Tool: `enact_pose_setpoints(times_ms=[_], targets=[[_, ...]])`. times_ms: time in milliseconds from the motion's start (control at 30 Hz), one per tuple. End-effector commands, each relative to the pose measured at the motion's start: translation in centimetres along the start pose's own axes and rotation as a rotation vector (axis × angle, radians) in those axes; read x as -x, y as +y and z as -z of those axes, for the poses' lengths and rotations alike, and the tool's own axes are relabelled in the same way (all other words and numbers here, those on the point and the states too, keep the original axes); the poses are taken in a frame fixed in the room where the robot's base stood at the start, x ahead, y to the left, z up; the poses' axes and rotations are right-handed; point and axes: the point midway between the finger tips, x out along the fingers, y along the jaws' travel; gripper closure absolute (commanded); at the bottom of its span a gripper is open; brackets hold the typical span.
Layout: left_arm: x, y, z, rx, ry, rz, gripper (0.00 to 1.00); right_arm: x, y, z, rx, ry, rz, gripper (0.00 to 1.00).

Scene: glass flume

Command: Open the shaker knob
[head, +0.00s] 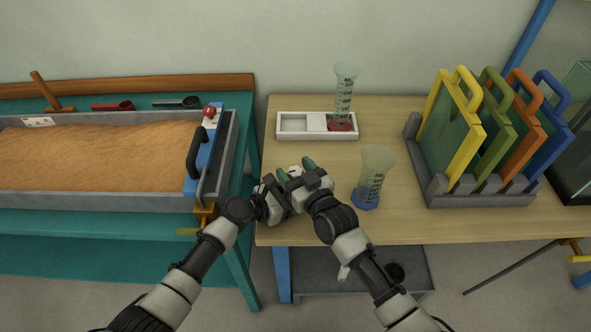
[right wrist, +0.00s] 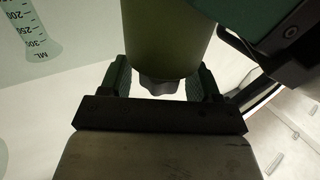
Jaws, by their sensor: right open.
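In the right wrist view, an olive green cylinder (right wrist: 165,38), apparently the shaker, enters from the top. A dark grey lobed knob (right wrist: 158,86) is at its lower end. The two fingers of my right gripper (right wrist: 160,88) are open on either side of the knob, with a visible gap at both sides. In the head view my right gripper (head: 308,174) is close beside my left gripper (head: 272,193) over the table's left part. The shaker cannot be told apart from the green finger pieces there. Whether the left jaws are closed on it is hidden.
A cylinder with a blue base (head: 366,200) stands just right of my right gripper. One with a red base (head: 342,126) stands in a white tray (head: 290,136). A rack (head: 480,200) of coloured frames stands right. A sand flume (head: 90,202) is left.

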Motion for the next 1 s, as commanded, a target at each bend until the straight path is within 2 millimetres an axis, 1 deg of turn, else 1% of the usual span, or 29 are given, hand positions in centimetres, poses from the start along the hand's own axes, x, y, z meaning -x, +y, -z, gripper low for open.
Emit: enact_pose_setpoints(times_ms=[200,233,500,533,567,667,1000], targets=[[0.00,0.00,0.00,0.000,0.000,0.000,0.53,-0.05,-0.01,0.01,0.000,0.000,0.000,0.37],[0.00,0.00,0.00,0.000,0.000,0.000,0.53,-0.05,-0.01,0.01,0.000,0.000,0.000,0.39],[0.00,-0.01,0.00,0.000,0.000,0.000,0.53,-0.02,0.00,0.00,0.000,0.000,0.000,0.80],[0.00,-0.01,0.00,0.000,0.000,0.000,0.53,-0.02,0.00,0.00,0.000,0.000,0.000,0.85],[0.00,-0.01,0.00,0.000,0.000,0.000,0.53,-0.02,0.00,0.00,0.000,0.000,0.000,0.87],[0.00,-0.01,0.01,0.000,0.000,0.000,0.53,-0.05,-0.10,0.04,-0.002,0.002,-0.009,0.88],[-0.02,-0.06,0.02,0.001,0.000,0.001,0.53,-0.04,-0.10,0.08,-0.002,0.003,-0.121,0.88]])
